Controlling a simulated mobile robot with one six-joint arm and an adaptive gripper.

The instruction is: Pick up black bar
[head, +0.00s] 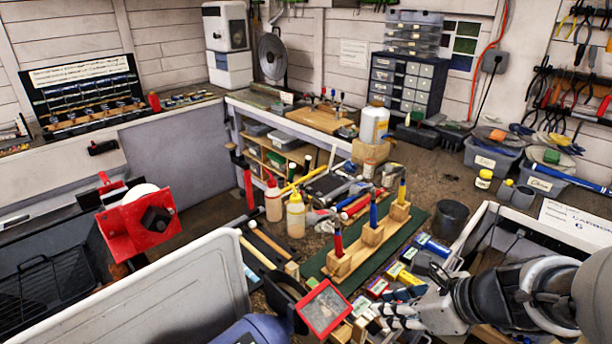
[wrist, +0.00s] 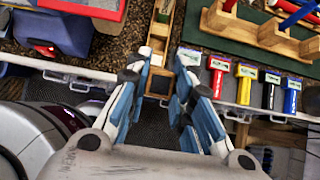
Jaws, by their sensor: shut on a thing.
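My gripper (head: 392,318) is low at the front of the bench, beside a row of small coloured packs, in the head view. In the wrist view my gripper (wrist: 156,85) has its blue and white fingers on either side of a narrow strip. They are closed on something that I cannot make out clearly. A wooden tray (wrist: 163,25) with small compartments shows between and beyond the fingers. A black bar-like piece (wrist: 269,94) stands right of the fingers, between a yellow piece (wrist: 243,88) and a blue piece (wrist: 291,99). I cannot tell whether it is the task's black bar.
A green mat (head: 408,226) carries wooden blocks holding red, blue and yellow tools. A red-framed box (head: 325,308) stands left of my gripper. Two squeeze bottles (head: 296,216) stand further back. A white bin wall (head: 150,290) rises at the front left.

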